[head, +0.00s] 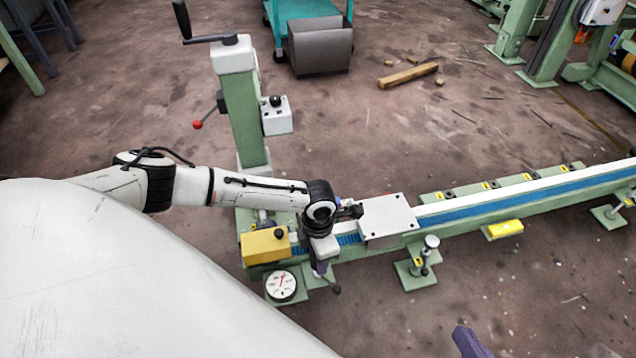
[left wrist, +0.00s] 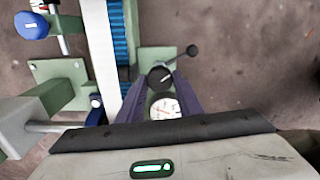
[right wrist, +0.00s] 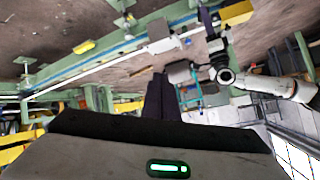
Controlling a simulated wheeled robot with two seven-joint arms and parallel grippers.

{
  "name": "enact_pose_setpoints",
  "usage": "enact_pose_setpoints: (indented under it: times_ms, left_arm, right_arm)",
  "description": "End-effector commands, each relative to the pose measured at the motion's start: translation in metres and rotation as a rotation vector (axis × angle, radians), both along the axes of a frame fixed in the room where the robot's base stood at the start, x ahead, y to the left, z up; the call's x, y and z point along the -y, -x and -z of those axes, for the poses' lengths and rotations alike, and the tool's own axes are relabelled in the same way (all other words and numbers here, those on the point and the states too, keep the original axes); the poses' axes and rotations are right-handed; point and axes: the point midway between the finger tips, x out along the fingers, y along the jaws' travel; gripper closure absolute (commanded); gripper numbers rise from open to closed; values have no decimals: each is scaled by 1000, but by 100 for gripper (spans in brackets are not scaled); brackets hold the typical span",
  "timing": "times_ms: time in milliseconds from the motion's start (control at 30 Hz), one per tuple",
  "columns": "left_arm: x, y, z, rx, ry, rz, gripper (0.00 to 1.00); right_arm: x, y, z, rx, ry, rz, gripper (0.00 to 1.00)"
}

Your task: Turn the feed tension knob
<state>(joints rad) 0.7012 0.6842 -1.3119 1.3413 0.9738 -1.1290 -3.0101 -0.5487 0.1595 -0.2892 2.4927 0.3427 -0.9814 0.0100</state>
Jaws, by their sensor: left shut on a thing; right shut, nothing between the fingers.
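The black round knob (left wrist: 160,77) with a white pointer line shows in the left wrist view, between the fingertips of my left gripper (left wrist: 161,84). The gripper is shut on the knob. In the head view my left gripper (head: 319,267) reaches down at the near side of the green rail, and its fingers and wrist mostly hide the knob. A white dial gauge (head: 281,285) with a red needle lies just left of it; it also shows in the left wrist view (left wrist: 165,107). My right gripper (head: 472,343) is shut and empty at the bottom edge; its fingers touch in the right wrist view (right wrist: 160,97).
A small lever with a dark ball end (head: 335,289) sticks out beside the left gripper. A yellow block (head: 265,246) and a grey plate (head: 388,216) sit along the rail (head: 520,202). A green post with a crank (head: 243,110) stands behind.

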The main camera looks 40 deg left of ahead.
Motion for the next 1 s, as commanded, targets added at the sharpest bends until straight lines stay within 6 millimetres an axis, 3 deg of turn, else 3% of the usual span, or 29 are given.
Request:
enact_pose_setpoints:
  times_ms: [300,333,433,767,933,1000]
  left_arm:
    - [1,1,0,-2,1,2,90]
    - [1,1,0,-2,1,2,66]
    - [1,0,0,-1,2,1,49]
    - [0,0,-3,1,1,0,49]
    - [0,-1,-27,3,2,1,49]
    - [0,-1,-42,2,1,1,49]
  right_arm:
    - [0,0,-1,1,-1,0,100]
    - [0,0,-1,1,-1,0,100]
    - [0,0,-1,1,0,0,100]
    - [0,0,-2,1,0,0,100]
    - [4,0,-5,-12,28,2,100]
    - [8,1,9,-47,67,3,100]
